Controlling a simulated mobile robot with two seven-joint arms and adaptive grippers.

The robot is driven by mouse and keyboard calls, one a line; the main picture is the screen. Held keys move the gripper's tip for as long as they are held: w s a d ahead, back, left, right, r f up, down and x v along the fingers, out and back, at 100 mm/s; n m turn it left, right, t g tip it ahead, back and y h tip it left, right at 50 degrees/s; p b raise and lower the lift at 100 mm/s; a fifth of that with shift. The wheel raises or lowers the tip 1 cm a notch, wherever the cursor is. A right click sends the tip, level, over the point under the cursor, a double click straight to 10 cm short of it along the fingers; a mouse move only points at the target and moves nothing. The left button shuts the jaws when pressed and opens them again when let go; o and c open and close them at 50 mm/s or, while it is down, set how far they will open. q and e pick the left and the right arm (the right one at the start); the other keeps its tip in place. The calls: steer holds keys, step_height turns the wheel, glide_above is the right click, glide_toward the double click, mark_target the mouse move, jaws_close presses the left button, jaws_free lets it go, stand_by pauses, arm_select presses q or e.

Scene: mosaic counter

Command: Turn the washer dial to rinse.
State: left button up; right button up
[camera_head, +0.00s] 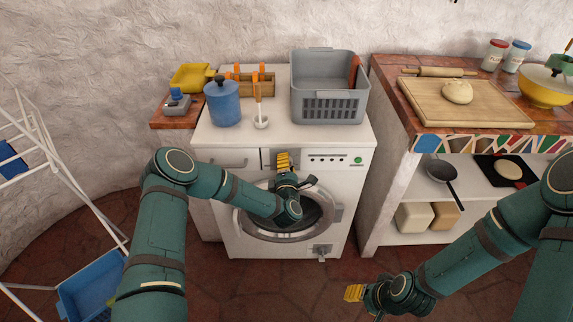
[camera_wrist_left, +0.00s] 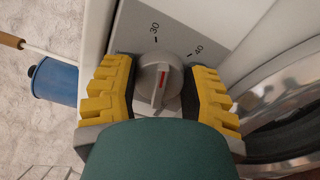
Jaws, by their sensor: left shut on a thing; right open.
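The white washer (camera_head: 355,185) stands in the middle of the head view, with a round door and a control panel along its top front. In the left wrist view its grey dial (camera_wrist_left: 160,84) has a red pointer mark, and the numbers 30 and 40 show on the grey panel (camera_wrist_left: 178,28) around it. No rinse label is readable. My left gripper (camera_head: 284,162) is at the panel, with its yellow fingers (camera_wrist_left: 160,92) on either side of the dial, shut on it. My right gripper (camera_head: 354,292) is open and empty, low in front of the washer and to its right.
On the washer top stand a blue canister (camera_head: 222,105), a white-and-orange brush (camera_head: 260,115) and a grey basket (camera_head: 328,100). A counter with shelves (camera_head: 372,190) stands to the right. A drying rack (camera_head: 35,150) and blue bin (camera_head: 90,285) are at left.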

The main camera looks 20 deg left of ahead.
arm_select(q)
steer(key=m, duration=0.4)
steer(key=shift+w+m, duration=0.1)
steer(key=shift+m, duration=0.2)
steer(key=m, duration=0.4)
steer(key=shift+m, duration=0.3)
steer(key=m, duration=0.4)
steer(key=shift+f, duration=0.1)
steer(key=m, duration=0.5)
steer(key=shift+a, duration=0.15)
steer(key=m, duration=0.3)
steer(key=shift+m, duration=0.3)
steer(key=m, duration=0.3)
steer(key=shift+a+m, duration=0.1)
steer(key=shift+m, duration=0.2)
steer(key=m, duration=0.4)
steer(key=shift+a, duration=0.1)
steer(key=shift+m, duration=1.8)
steer(key=shift+a, duration=0.1)
